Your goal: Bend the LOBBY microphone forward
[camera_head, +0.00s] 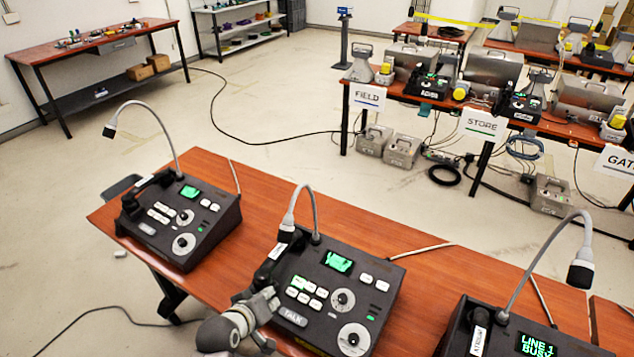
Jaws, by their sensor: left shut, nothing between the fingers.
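Three dark paging consoles with gooseneck microphones stand on the wooden table. The middle console (330,290) has a grey microphone (288,220) whose neck rises, curls over and hangs its dark tip above the handset side. The left console (185,222) has a microphone (111,127) arched far to the left. The right console (510,335) has a microphone (581,268) arched to the right. I cannot read which one is marked LOBBY. My left gripper (270,298) is shut and empty by the middle console's left side, below its microphone. My right gripper is not in view.
The table (440,270) is bare between the consoles, apart from cables behind them. A second table with FIELD (368,95), STORE (484,124) and GATE signs stands beyond. The right console's screen reads LINE 1 BUSY. Open floor lies at left.

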